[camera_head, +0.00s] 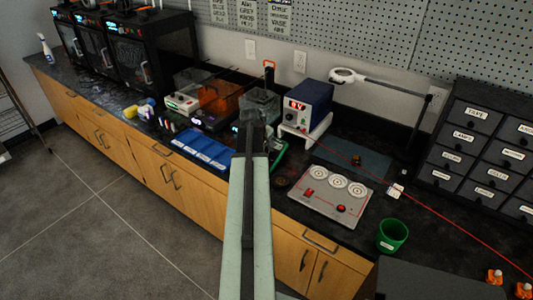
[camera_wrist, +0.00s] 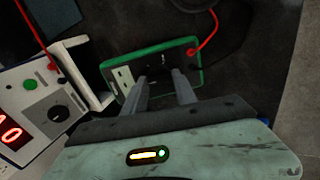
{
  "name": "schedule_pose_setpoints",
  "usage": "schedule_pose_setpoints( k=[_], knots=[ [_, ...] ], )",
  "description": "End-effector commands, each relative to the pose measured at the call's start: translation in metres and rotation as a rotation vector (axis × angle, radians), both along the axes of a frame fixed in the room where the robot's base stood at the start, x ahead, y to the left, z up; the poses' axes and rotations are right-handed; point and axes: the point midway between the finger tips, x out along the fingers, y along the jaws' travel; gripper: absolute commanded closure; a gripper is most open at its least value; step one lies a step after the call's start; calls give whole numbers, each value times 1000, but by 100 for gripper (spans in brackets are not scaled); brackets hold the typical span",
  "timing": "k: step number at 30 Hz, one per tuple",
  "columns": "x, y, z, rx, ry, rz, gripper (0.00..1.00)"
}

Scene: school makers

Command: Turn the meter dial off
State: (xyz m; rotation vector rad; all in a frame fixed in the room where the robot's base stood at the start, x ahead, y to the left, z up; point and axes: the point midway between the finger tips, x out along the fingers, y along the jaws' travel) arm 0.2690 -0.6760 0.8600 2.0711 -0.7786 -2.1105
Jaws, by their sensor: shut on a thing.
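The meter (camera_wrist: 118,70) is a flat unit with a green rim, lying on the dark bench in the wrist view. A small part of its green edge (camera_head: 280,153) shows beside my arm in the head view. My gripper (camera_wrist: 159,76) is over the face of the meter, its two fingers a little apart and shut on the meter dial between them. The dial is mostly hidden by the fingers, so its pointer setting cannot be read. In the head view my arm hides the fingertips.
A red lead (camera_wrist: 206,38) runs from the meter. A blue tray (camera_head: 203,150) and a panel with round dials (camera_head: 325,205) flank the arm.

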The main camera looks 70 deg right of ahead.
Motion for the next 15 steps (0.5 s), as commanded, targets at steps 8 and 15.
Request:
schedule_pose_setpoints(
  k=[8, 15],
  knots=[
    [4, -1, 0, 3, 16, 64, 100],
    [4, -1, 0, 4, 20, 71, 100]
  ],
)
